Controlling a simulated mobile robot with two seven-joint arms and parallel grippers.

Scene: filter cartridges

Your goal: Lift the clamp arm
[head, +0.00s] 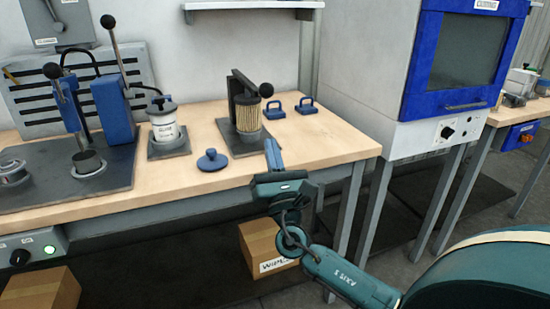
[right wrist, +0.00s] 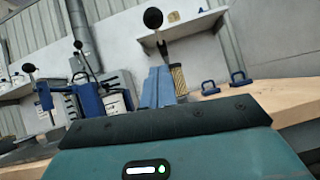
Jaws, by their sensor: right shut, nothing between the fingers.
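The clamp arm (head: 245,82) is a dark bar with a black ball knob (head: 266,90) at its near end. It reaches from a black upright over a pleated tan filter cartridge (head: 247,115) on a dark base plate. In the right wrist view the ball knob (right wrist: 153,18) shows above my fingers, and the cartridge (right wrist: 178,78) shows just right of them. My right gripper (head: 272,145) is shut and empty, with blue fingers pointing at the fixture from the bench's front edge, apart from the knob. My left gripper is not in view.
A blue round lid (head: 212,160) lies left of my right gripper. Two blue handled pieces (head: 290,107) lie right of the fixture. A white canister (head: 164,122) and a blue lever press (head: 115,108) stand left. A blue-and-white cabinet (head: 400,80) stands right of the bench.

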